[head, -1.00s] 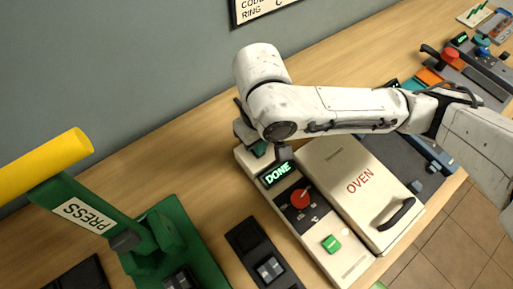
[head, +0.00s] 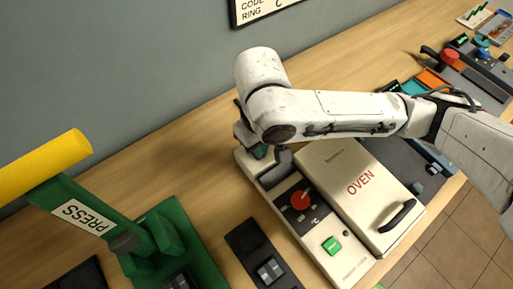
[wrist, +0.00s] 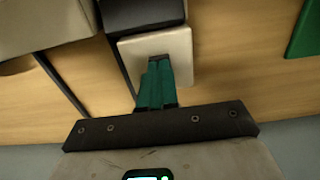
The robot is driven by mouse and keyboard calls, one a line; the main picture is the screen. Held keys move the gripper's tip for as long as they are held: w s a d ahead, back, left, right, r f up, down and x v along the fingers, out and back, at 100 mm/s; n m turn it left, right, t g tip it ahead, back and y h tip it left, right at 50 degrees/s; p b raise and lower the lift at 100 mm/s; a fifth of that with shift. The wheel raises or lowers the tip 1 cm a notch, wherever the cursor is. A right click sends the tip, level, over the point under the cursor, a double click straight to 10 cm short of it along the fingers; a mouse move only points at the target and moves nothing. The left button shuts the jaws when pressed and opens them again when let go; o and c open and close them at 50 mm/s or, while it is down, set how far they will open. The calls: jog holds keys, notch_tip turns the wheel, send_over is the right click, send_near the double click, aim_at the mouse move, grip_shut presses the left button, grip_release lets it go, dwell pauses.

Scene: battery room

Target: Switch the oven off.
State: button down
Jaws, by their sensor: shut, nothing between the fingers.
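The oven (head: 345,183) is a cream unit on the counter with a lid marked OVEN and a dark handle. Its narrow control strip carries a red knob (head: 301,200), a green button (head: 332,244) and a dark grey display box (head: 274,177). No lit word shows on the box. My gripper (head: 260,151) is at the strip's back end, partly hidden by my arm. In the wrist view its teal fingers (wrist: 158,66) are together and empty over the cream back end (wrist: 178,45); contact is unclear.
A green press (head: 150,240) with a yellow handle (head: 45,165) stands at left. A black switch unit (head: 262,255) lies just left of the oven. Other devices (head: 475,70) line the counter at right. The wall (head: 120,80) is close behind the gripper.

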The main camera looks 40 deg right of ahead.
jog(key=shift+r+p, duration=3)
jog(key=shift+r, duration=0.3)
jog(key=shift+f, duration=0.1)
